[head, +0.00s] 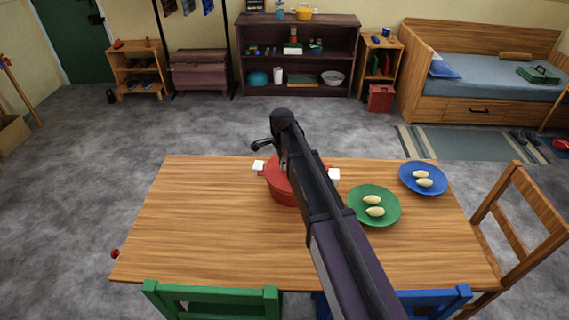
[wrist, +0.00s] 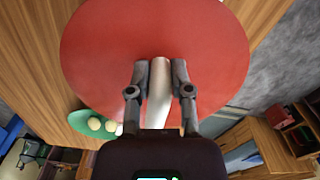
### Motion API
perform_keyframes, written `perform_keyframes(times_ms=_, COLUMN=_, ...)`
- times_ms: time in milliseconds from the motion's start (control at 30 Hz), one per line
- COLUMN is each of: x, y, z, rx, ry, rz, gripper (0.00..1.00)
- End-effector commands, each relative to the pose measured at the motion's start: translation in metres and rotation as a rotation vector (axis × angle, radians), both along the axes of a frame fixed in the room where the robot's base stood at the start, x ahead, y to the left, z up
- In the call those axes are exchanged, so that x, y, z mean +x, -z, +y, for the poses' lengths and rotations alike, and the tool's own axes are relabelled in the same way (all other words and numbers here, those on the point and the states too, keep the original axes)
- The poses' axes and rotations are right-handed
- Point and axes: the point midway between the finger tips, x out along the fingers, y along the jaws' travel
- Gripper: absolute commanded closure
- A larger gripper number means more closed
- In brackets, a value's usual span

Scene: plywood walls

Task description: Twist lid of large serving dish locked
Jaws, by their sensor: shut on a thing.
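The large serving dish is a red pot (head: 284,190) with white side handles, standing on the wooden table. Its red lid (wrist: 100,50) fills much of the wrist view, seen from above. My gripper (wrist: 160,72) is over the lid, with its two fingers shut on the pale lid handle (wrist: 159,92). In the head view my arm crosses in front of the dish and hides part of it and the fingers. I cannot tell whether the lid is locked.
On the wooden table (head: 200,220), a green plate (head: 388,217) and a blue plate (head: 408,188) with pale food lie right of the dish. The table's left side is clear. Chairs stand at its front and right. Shelves and a bed line the back wall.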

Motion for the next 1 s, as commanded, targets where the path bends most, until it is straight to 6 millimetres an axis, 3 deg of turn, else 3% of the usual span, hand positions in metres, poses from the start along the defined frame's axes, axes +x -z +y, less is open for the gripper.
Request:
perform_keyframes(times_ms=433, x=0.012, y=0.000, z=0.000, rx=-0.001, ry=0.218, rz=0.000, gripper=1.00)
perform_keyframes(times_ms=867, x=0.012, y=0.000, z=0.000, rx=-0.001, ry=0.239, rz=0.000, gripper=1.00)
perform_keyframes(times_ms=900, x=0.012, y=0.000, z=0.000, rx=-0.001, ry=0.239, rz=0.000, gripper=0.70)
perform_keyframes(times_ms=1000, x=0.012, y=0.000, z=0.000, rx=-0.001, ry=0.239, rz=0.000, gripper=0.40)
